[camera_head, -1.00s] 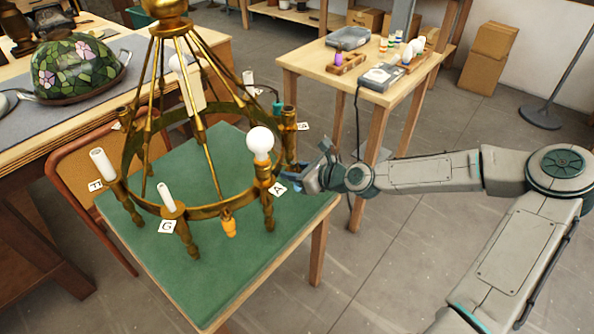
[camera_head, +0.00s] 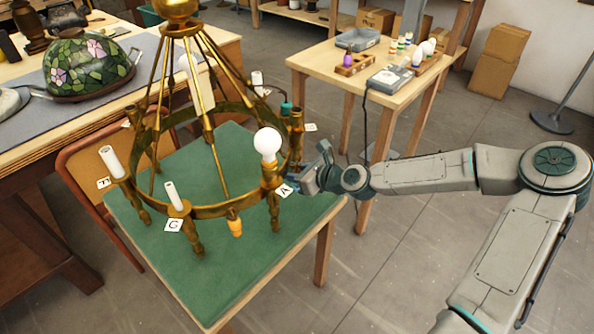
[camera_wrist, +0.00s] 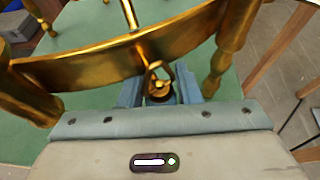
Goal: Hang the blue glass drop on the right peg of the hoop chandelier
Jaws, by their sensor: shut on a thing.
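The brass hoop chandelier (camera_head: 202,211) stands over a green-topped table, and its curved band (camera_wrist: 85,68) crosses the wrist view. An orange drop (camera_head: 235,228) hangs from the front of the hoop. My gripper (camera_head: 310,178) is at the hoop's right side, beside the arm tagged A. In the wrist view my gripper (camera_wrist: 160,95) is shut on the drop (camera_wrist: 160,88), of which a brass loop and dark cap show between the fingers. The loop appears right against the band; I cannot tell whether it is around a peg. The drop's blue glass body is hidden.
A white globe bulb (camera_head: 267,141) stands on the arm close to my gripper. White candle sleeves (camera_head: 110,160) stand on other arms. A side table (camera_head: 322,60) with trays and small parts is behind. Open floor lies to the right.

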